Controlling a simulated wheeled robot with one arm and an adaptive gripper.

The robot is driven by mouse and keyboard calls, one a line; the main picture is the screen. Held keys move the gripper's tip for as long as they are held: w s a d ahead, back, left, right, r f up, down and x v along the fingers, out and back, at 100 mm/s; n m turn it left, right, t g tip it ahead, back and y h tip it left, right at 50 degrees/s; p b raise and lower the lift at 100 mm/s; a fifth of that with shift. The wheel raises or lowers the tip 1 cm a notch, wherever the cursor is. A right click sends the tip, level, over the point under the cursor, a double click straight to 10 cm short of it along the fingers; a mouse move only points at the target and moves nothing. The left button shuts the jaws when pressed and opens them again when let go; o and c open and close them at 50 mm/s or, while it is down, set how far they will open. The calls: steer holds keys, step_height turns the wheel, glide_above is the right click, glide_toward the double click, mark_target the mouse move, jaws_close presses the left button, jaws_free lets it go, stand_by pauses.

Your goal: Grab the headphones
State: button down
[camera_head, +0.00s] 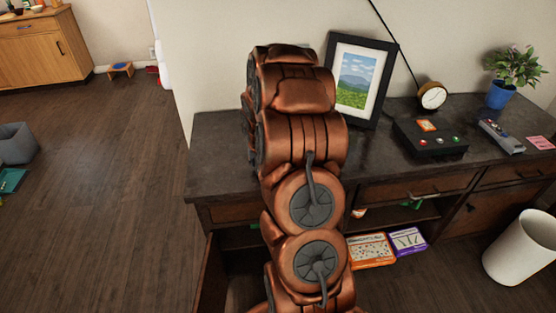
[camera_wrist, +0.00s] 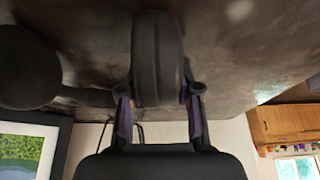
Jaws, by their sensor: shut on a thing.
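The headphones (camera_wrist: 157,55) are black and show in the wrist view. One thick padded part stands between the fingers of my gripper (camera_wrist: 160,95), and a round dark part lies at the left, joined to it by a dark piece. My gripper is shut on the padded part, with one finger on each side. The dark desk top fills the background behind them; I cannot tell whether they touch it. In the head view my arm hides both the gripper and the headphones.
On the dark desk (camera_head: 225,150) stand a framed landscape picture (camera_head: 357,80), a round clock (camera_head: 432,96), a black box with buttons (camera_head: 430,143), a grey device (camera_head: 502,137) and a potted plant (camera_head: 500,95). A white bin (camera_head: 522,248) stands at the lower right. The floor at left is mostly clear.

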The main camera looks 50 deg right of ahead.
steer(key=shift+r+b, duration=0.7)
steer(key=shift+r, duration=0.9)
steer(key=shift+s+a+r, duration=0.15)
steer(key=shift+s+r, duration=0.05)
steer(key=shift+s, duration=0.05)
steer(key=s+a+r+b, duration=0.1)
steer(key=s+a+b, duration=0.2)
steer(key=s, duration=1)
steer(key=a, duration=0.3)
steer(key=shift+s+a+r, duration=0.25)
steer(key=shift+s+a, duration=0.1)
steer(key=shift+s, duration=0.05)
